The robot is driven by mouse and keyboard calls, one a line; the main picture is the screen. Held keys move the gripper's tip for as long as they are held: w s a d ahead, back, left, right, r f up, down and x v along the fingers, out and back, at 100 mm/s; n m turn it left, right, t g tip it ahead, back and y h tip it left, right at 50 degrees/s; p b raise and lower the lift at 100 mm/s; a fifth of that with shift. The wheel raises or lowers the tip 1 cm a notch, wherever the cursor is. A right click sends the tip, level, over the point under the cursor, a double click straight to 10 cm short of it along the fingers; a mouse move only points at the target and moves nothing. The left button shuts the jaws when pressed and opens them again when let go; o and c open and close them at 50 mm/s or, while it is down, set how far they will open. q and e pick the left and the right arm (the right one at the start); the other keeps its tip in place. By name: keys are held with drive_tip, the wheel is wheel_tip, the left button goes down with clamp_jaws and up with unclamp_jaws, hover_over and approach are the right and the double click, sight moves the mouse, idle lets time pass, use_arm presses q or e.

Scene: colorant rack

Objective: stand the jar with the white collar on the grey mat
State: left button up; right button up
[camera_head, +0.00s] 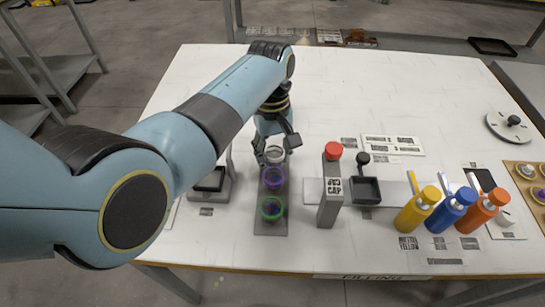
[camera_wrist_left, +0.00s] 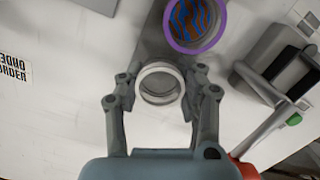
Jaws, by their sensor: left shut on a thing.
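The jar with the white collar (camera_head: 275,153) is at the far end of a row, beyond the jars with purple and green collars. My left gripper (camera_head: 274,150) reaches down from above and is shut on it. In the left wrist view the white collar (camera_wrist_left: 160,65) shows from above as a ring between the two fingers (camera_wrist_left: 160,92). The jar looks clear and empty. A long grey strip (camera_head: 271,228) lies under the row; I cannot tell if it is the grey mat or if the held jar touches it. My right gripper is not in view.
The purple-collared jar (camera_head: 272,177) stands close to the held jar, with the green-collared jar (camera_head: 271,208) nearer. A grey post with a red top (camera_head: 331,190) is to the right. Yellow, blue and orange bottles (camera_head: 417,209) stand further right. The table's far middle is clear.

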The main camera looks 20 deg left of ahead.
use_arm(q)
drive_tip(key=shift+d, duration=0.1)
drive_tip(key=o, duration=1)
drive_tip(key=shift+f, duration=0.1)
drive_tip(key=shift+o, duration=0.7)
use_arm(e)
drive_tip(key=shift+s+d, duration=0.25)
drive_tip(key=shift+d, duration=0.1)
use_arm(q)
drive_tip(key=shift+w+r, duration=0.1)
drive_tip(key=shift+r, duration=0.3)
wheel_tip(320, 180, up, 12)
drive_tip(key=w+a, duration=0.1)
drive_tip(key=shift+f+p, duration=0.25)
drive_tip(key=shift+p, duration=0.1)
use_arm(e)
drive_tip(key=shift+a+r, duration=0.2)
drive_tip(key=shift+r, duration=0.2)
use_arm(q)
drive_tip(key=shift+f, duration=0.1)
